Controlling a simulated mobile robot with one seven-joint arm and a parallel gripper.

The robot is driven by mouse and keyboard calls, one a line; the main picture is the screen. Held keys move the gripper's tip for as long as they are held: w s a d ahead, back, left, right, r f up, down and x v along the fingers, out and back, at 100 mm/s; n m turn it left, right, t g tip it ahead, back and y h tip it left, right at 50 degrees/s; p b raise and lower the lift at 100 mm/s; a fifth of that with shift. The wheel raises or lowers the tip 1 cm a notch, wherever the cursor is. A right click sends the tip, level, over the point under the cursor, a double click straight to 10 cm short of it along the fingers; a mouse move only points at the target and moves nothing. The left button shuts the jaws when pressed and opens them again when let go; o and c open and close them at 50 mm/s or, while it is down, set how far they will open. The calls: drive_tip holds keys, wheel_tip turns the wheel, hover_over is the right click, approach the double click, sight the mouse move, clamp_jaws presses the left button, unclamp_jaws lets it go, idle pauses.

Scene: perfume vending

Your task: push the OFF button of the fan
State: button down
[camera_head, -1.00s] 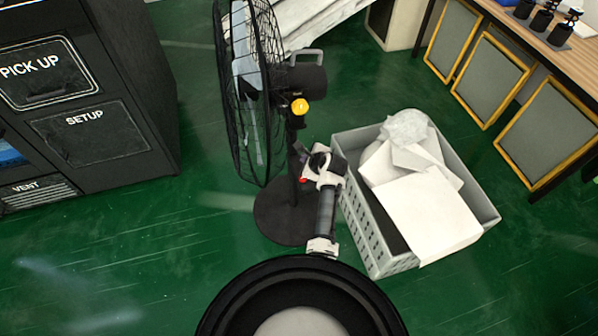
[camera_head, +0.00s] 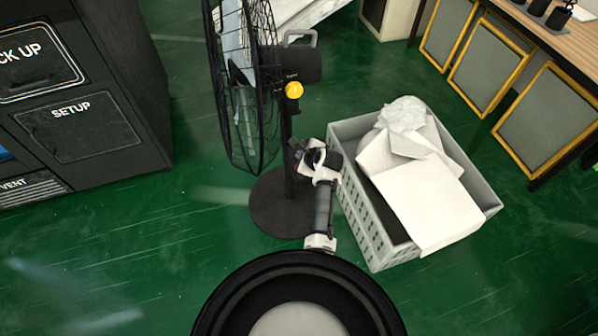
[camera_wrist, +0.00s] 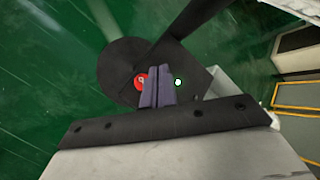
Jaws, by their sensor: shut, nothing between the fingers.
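The black fan (camera_head: 240,80) stands upright on a round base (camera_head: 275,215) in the head view, with a yellow knob (camera_head: 294,90) behind its cage. In the wrist view, a red round button (camera_wrist: 140,81) and a green-rimmed white button (camera_wrist: 178,82) sit on a dark panel above the fan base (camera_wrist: 112,65). My gripper (camera_wrist: 158,70) is shut and empty, its fingertips between the two buttons in the picture. The fingers partly cover the red button's right edge; I cannot tell whether they touch. In the head view my gripper (camera_head: 295,147) is beside the fan pole, and the buttons are hidden.
A grey crate (camera_head: 385,235) with white paper stands right of my arm. A black machine (camera_head: 125,80) marked SETUP is at the left. A wooden table (camera_head: 560,45) with yellow-framed panels is at the upper right. Green floor is open at lower left.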

drive_tip(key=shift+f+b, duration=1.05)
drive_tip(key=shift+f, duration=1.05)
idle(0.3)
drive_tip(key=shift+f, duration=0.4)
drive_tip(key=shift+f, duration=0.45)
idle(0.5)
drive_tip(key=shift+r, duration=0.15)
drive_tip(key=shift+r+p, duration=0.75)
wheel_tip(320, 180, up, 5)
drive_tip(key=p, duration=0.5)
